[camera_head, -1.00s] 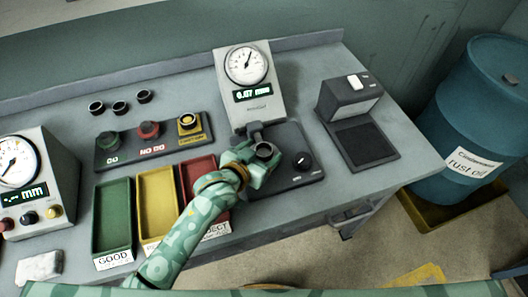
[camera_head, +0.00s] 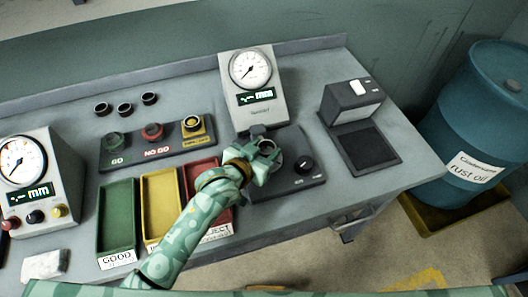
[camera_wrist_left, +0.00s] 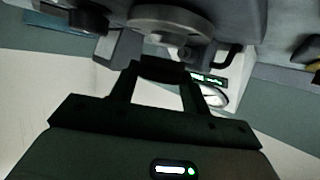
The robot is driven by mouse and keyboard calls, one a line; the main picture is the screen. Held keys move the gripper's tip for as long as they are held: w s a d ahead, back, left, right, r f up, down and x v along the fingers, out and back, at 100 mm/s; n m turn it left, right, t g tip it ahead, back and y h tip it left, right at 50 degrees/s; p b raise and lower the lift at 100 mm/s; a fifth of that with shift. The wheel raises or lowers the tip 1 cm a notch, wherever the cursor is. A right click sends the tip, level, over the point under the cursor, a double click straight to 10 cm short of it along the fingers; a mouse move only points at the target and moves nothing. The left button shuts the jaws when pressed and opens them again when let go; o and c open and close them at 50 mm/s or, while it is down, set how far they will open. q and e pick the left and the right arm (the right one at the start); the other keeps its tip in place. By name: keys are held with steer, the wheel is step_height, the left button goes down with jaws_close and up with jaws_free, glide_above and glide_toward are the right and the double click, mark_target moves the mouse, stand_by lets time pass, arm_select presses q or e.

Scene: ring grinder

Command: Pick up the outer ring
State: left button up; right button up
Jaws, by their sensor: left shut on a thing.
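My left gripper (camera_head: 266,150) is shut on a dark outer ring (camera_head: 267,146), at the front of the measuring gauge's dark base. In the left wrist view the dark ring (camera_wrist_left: 160,69) sits between the two fingertips (camera_wrist_left: 158,82). I cannot tell how far the ring is above the base. The gauge (camera_head: 251,82) behind it has a round dial and a green display showing dashes. My right gripper is not in view.
Three dark rings (camera_head: 125,109) lie at the back left. A panel (camera_head: 157,145) with green, red and yellow stations stands before them. Green (camera_head: 118,217), yellow (camera_head: 162,203) and red (camera_head: 204,173) trays are left of my gripper. A dark grey device (camera_head: 355,120) stands right.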

arm_select(q)
steer(key=s+a+r+p, duration=0.2)
steer(key=s+r+p, duration=0.2)
steer(key=s+r, duration=0.8)
steer(key=w+a+r+n+t+y+b, duration=0.1)
steer(key=w+a+r+n+y+b, duration=0.2)
steer(key=a, duration=0.6)
steer(key=w+a+r+n+t+y+b, duration=0.1)
steer(key=w+a+n+y+b, duration=0.3)
steer(key=a, duration=0.5)
steer(key=s+d+f+m+h+p, duration=0.1)
steer(key=s+d+m+h+p, duration=0.1)
steer(key=d, duration=0.4)
steer(key=s+d+f+m+g+h+p, duration=0.1)
steer(key=s+d+f+m+h+p, duration=0.1)
steer(key=s+d, duration=0.2)
steer(key=s+d+f+m+g+h+p, duration=0.1)
steer(key=s+d+f+m+h+p, duration=0.1)
steer(key=d, duration=0.6)
steer(key=shift+s+f+m+h+p, duration=0.25)
steer(key=shift+s+m+h+p, duration=0.15)
steer(key=shift+m+h+p, duration=0.15)
